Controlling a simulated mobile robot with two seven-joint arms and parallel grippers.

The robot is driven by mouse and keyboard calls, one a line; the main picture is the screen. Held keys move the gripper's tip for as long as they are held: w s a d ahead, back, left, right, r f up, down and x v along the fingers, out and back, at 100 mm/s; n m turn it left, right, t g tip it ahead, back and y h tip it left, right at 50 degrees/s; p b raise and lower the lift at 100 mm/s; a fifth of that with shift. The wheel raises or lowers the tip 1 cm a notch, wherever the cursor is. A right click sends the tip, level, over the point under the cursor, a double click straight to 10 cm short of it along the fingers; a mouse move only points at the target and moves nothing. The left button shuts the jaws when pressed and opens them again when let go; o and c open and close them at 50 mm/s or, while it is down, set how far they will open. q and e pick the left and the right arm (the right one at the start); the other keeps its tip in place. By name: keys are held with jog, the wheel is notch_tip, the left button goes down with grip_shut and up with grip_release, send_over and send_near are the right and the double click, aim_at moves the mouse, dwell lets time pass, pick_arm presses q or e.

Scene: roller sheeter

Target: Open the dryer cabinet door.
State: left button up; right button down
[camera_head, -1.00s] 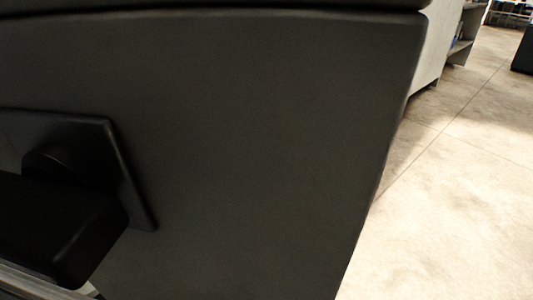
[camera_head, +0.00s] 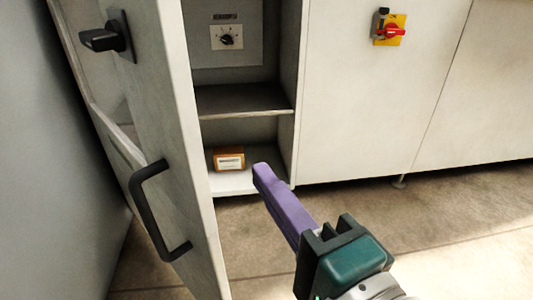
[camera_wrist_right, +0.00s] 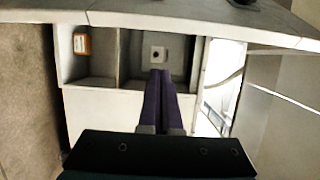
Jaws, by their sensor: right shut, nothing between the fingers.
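The dryer cabinet door (camera_head: 172,100) is a pale grey panel that stands swung out at the left in the head view, showing the cabinet inside. It carries a black D-shaped handle (camera_head: 150,215) low down and a black latch knob (camera_head: 105,38) near the top. My right gripper (camera_head: 262,172) has purple fingers, shut and empty, in front of the cabinet opening and to the right of the door, apart from the handle. In the right wrist view the purple fingers (camera_wrist_right: 160,80) lie together, pointing at the cabinet's inside. My left gripper is out of view.
Inside the cabinet are a dark shelf (camera_head: 240,98), a small orange box (camera_head: 229,159) on the lower floor, and a dial panel (camera_head: 227,37). A red and yellow switch (camera_head: 390,31) is on the panel to the right. The floor in front (camera_head: 455,235) is clear.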

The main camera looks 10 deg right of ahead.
jog(key=a, duration=0.1)
jog(key=w+a, duration=0.1)
jog(key=a, duration=0.2)
jog(key=shift+w+a, duration=0.15)
jog(key=shift+w, duration=0.1)
